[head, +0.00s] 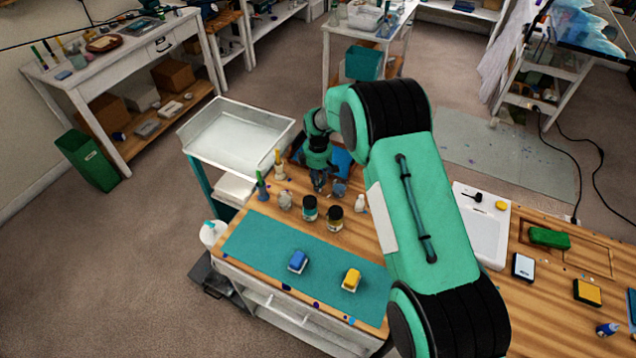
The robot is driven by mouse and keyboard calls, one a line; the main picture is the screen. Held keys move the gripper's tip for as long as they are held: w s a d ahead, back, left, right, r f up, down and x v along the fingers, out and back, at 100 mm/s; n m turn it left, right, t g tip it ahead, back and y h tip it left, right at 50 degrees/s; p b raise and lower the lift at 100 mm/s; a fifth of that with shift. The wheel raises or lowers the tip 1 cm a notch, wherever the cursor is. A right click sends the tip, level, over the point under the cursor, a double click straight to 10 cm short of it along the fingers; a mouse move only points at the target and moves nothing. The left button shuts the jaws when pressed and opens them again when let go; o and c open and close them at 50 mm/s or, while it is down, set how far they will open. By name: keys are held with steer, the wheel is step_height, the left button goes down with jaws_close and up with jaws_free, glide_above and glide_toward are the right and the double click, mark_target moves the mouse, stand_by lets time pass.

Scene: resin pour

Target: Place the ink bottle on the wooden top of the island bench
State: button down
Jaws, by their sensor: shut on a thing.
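The island bench has a wooden top (375,245) with a teal mat on its front part. My gripper (320,184) points down over the back of this top, near a dark tray with a blue inside. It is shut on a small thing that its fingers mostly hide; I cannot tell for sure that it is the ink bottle. A small blue-grey item (340,189) shows right beside the fingers. Two dark-lidded jars, one with a teal band (309,209) and one with a yellowish band (335,218), stand upright in front of the gripper.
A green bottle (262,187), a cream bottle (279,166) and a grey jar (285,201) stand left of the gripper. A white bottle (360,204) stands right. A white tray (236,138) adjoins the bench.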

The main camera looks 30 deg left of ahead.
steer(key=shift+f, duration=0.35)
steer(key=shift+f, duration=0.15)
steer(key=c, duration=1.4)
jaws_free()
steer(key=shift+c, duration=0.2)
step_height(320, 180, up, 12)
steer(key=shift+r, duration=0.2)
